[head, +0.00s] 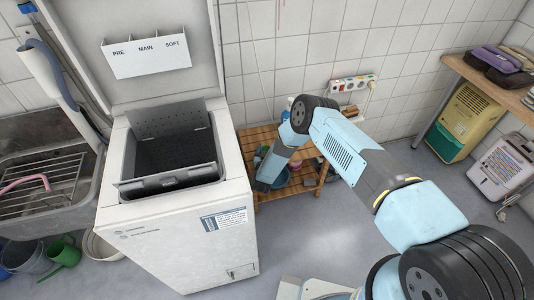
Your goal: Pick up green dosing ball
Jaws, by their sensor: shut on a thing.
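My arm reaches from the lower right to the low slatted wooden shelf (247,141) beside the washing machine. My gripper (264,185) points down at the left part of this shelf, close to the machine's right side. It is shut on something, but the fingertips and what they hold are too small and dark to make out. I cannot clearly pick out the green dosing ball.
The top-loading washing machine (185,235) stands at left with its lid up and drum open. A sink (60,190) is at far left, with a green can (63,252) and buckets below. A power strip (353,84) is on the wall. Grey floor at right centre is clear.

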